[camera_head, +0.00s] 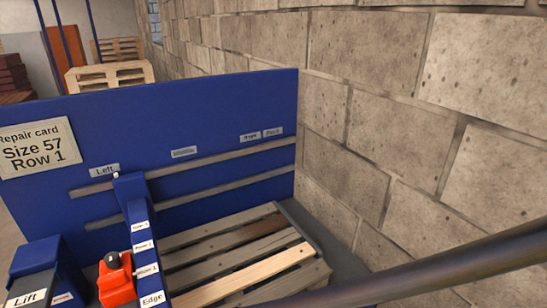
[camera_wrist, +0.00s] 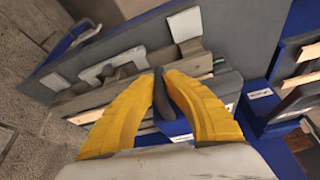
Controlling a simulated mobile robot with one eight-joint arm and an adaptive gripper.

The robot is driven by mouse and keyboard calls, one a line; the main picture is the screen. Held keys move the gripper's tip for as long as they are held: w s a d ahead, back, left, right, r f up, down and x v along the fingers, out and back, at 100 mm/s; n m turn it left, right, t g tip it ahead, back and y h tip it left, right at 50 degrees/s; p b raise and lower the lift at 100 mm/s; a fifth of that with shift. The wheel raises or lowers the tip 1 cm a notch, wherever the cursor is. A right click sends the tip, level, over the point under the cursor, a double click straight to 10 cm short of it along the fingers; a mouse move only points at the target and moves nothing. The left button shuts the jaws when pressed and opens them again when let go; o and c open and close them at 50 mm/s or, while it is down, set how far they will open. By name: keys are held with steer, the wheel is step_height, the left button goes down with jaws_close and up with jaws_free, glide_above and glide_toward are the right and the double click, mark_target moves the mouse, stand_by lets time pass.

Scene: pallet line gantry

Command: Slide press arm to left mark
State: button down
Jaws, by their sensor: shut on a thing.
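The blue press arm (camera_head: 137,213) stands at the left part of the blue panel (camera_head: 225,112), its top end by two long grey slots. The left mark, a label reading "Left" (camera_head: 104,170), is just left of the arm's top end. A red block (camera_head: 116,280) with a black knob sits beside the arm's lower part. In the wrist view, my gripper (camera_wrist: 162,80) has its yellow fingers shut on a dark handle (camera_wrist: 161,102). I cannot tell which part that handle belongs to. My gripper does not show in the head view.
A wooden pallet (camera_head: 238,254) lies below the panel. A stone block wall (camera_head: 400,110) closes the right side. A repair card (camera_head: 38,147) reads "Size 57 Row 1". More labels (camera_head: 262,134) sit at the panel's right. A "Lift" box (camera_head: 30,275) stands lower left.

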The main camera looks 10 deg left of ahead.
steer(key=shift+a, duration=0.15)
steer(key=c, duration=1.7)
jaws_free()
steer(key=shift+c, duration=0.2)
steer(key=shift+o, duration=0.2)
steer(key=shift+a, duration=0.15)
steer(key=v, duration=1.2)
